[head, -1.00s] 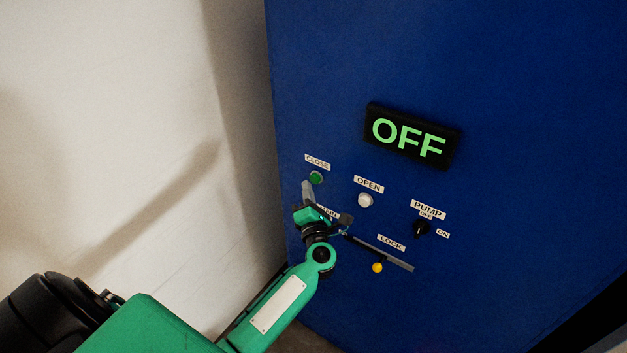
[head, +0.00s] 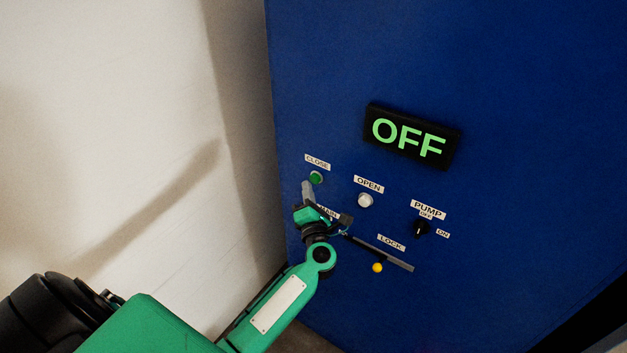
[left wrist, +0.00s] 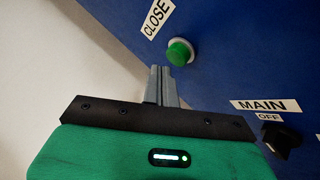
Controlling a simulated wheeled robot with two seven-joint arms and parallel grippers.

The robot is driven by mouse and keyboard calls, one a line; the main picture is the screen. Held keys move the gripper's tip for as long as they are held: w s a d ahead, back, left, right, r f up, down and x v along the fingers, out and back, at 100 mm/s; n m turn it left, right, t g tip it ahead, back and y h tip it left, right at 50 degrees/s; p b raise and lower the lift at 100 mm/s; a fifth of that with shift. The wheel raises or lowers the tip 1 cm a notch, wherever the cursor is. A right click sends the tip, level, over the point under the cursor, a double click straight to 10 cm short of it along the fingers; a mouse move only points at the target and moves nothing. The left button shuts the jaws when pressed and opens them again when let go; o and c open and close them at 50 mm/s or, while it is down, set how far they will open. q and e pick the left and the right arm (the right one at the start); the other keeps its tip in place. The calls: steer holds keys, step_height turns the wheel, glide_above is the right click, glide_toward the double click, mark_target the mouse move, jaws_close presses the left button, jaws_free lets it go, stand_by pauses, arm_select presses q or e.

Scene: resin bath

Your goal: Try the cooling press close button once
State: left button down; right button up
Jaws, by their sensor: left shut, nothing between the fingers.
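The green close button (head: 316,177) sits under the CLOSE label (head: 317,162) at the left of the blue press panel (head: 520,140). It also shows in the left wrist view (left wrist: 179,52), in a pale ring. My left gripper (head: 307,187) is shut and empty, its fingertips just below the button in the picture. In the left wrist view the shut fingers (left wrist: 161,75) point at the button's lower edge; I cannot tell whether they touch it. The display (head: 410,136) reads OFF in green. My right gripper is not in view.
A white OPEN button (head: 365,200), a black PUMP knob (head: 421,228) and a yellow button (head: 377,268) under the LOCK label (head: 391,243) are to the right. The MAIN knob (left wrist: 281,139) is close to my left gripper. A pale wall (head: 110,130) stands left of the panel.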

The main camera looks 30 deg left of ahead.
arm_select(q)
steer(key=shift+w, duration=0.45)
steer(key=shift+w+b, duration=0.3)
steer(key=shift+w, duration=0.2)
stand_by(0.8)
steer(key=shift+s, duration=0.1)
steer(key=shift+s+p, duration=0.3)
steer(key=shift+s, duration=0.55)
steer(key=s+p, duration=0.1)
steer(key=s, duration=0.4)
steer(key=shift+a, duration=0.2)
